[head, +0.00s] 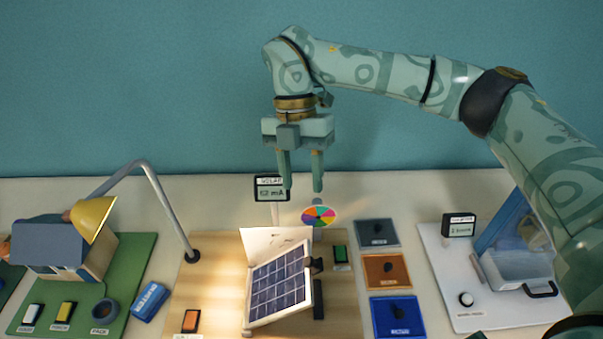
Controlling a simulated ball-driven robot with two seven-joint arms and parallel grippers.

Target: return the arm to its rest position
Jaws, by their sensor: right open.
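My right arm comes in from the right in the head view and bends down at the upper middle. My right gripper (301,186) points straight down with its two fingers apart and nothing between them. It hangs above the back of the solar board (226,275), near a small meter (271,189) on a post and a round multicoloured disc (319,215). The fingertips overlap the view close to the disc, and I cannot tell the exact gap. My left gripper is not in view.
A tilted solar panel (280,285) stands below the gripper. A yellow lamp (92,217) arches over a model house (63,252) at left. Coloured trays (387,269) lie right of the panel. A white board (455,290) with a meter and clear box stands far right. The space above the table's left is mostly open.

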